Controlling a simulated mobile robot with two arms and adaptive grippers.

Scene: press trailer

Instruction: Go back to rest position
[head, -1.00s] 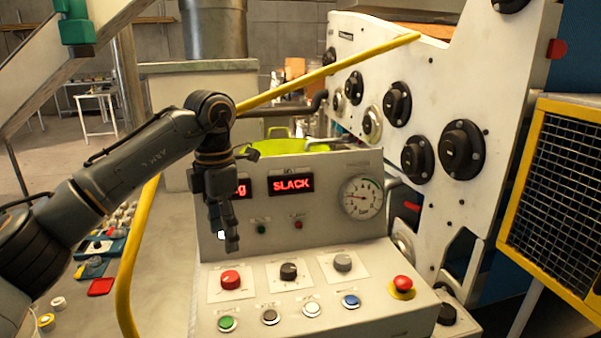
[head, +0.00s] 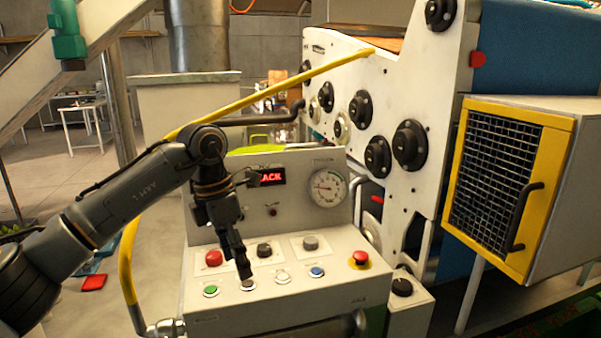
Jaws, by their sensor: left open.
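My left gripper (head: 244,271) points down in front of the grey control console (head: 340,281), its fingertips over the row of small buttons near the black one. I cannot tell whether the tips touch the panel. It is open, and I see nothing held in it. My left arm comes in from the left and hides part of the red display (head: 272,176), which reads "ACK". A round gauge (head: 327,188) sits to the right of the display. My right gripper is not in view.
A yellow rail (head: 128,265) curves up behind my left arm. The white press panel (head: 431,97) with black knobs stands behind the console. A yellow-framed mesh cage (head: 463,133) is at the right. A red emergency button (head: 360,258) sits on the console's right.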

